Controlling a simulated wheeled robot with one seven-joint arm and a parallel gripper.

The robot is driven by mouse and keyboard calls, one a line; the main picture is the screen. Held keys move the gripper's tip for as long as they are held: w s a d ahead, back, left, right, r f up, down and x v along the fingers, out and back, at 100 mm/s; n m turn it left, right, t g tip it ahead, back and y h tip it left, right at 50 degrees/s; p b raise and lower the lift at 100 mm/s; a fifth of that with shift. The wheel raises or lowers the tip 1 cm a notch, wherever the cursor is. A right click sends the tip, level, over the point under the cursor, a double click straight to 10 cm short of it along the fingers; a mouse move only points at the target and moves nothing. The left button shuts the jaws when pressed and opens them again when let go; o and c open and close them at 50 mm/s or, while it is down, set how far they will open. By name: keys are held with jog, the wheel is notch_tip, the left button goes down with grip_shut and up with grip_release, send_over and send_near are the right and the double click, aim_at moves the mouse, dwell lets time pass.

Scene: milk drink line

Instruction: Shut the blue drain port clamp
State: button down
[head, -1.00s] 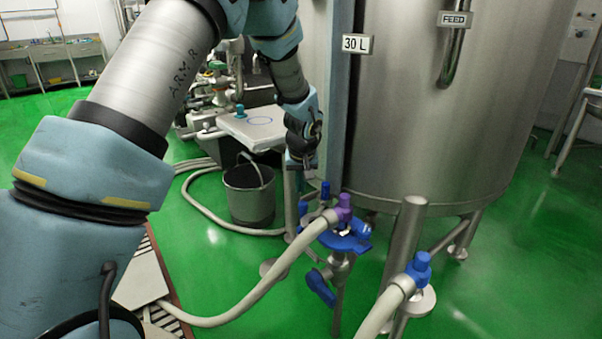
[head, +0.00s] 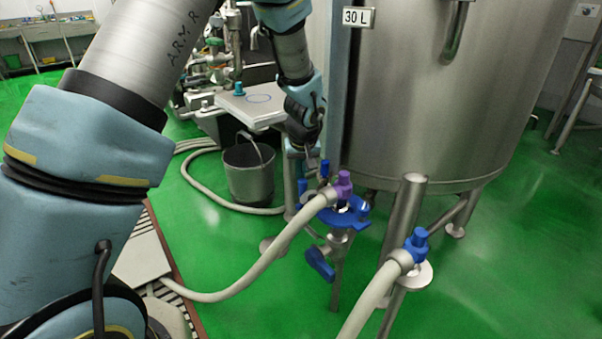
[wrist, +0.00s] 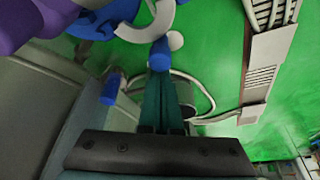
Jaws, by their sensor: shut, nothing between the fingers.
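The blue drain port clamp (head: 352,217) sits on the pipe fitting under the tank, below the purple hose cap (head: 343,184). In the wrist view the clamp (wrist: 98,22) fills the upper left, partly cut off beside the purple part. A blue upright end piece (head: 325,169) stands at its left; I cannot tell whether the clamp is closed. My gripper (head: 314,168) points down next to this piece. In the wrist view the gripper (wrist: 163,75) is shut and empty, its fingertips at or just behind a blue end (wrist: 160,54); contact is unclear.
A second blue peg (head: 302,186) is left of the clamp. A blue valve handle (head: 320,263) hangs below. The tank (head: 430,110) and its leg (head: 403,220) are close on the right. A pale hose (head: 262,262) curves in front. A grey bucket (head: 250,178) stands behind.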

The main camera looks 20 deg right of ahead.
aim_at(304, 199)
jog(key=shift+s+a+f+n, duration=0.1)
jog(key=shift+s+n, duration=0.15)
jog(key=shift+n, duration=0.05)
jog(key=shift+s+a+n+y+b, duration=0.25)
jog(key=shift+s+n+b, duration=0.2)
jog(key=shift+n+b, duration=0.35)
jog(key=shift+s+a+n+y+b, duration=0.2)
jog(key=shift+s+n+y+b, duration=0.15)
jog(key=shift+s+n, duration=0.35)
jog(key=shift+s+a+n+y, duration=0.2)
jog(key=shift+s+n+y, duration=0.15)
jog(key=shift+n, duration=0.65)
jog(key=s+n+p, duration=0.1)
jog(key=s+n+y+p, duration=0.1)
jog(key=shift+a+r+n, duration=0.1)
jog(key=shift+r+n, duration=0.15)
jog(key=shift+n, duration=0.05)
jog(key=s+n+p, duration=0.1)
jog(key=n+p, duration=0.1)
jog(key=s+d+n+g+y+p, duration=0.1)
jog(key=s+n+p, duration=0.1)
jog(key=s+d+n+p, duration=0.1)
jog(key=s+n+p, duration=0.1)
jog(key=n+p, duration=0.1)
jog(key=shift+f+g+y, duration=0.1)
jog(key=shift+g+y, duration=0.15)
jog(key=shift+g, duration=0.05)
jog(key=shift+d+f, duration=0.1)
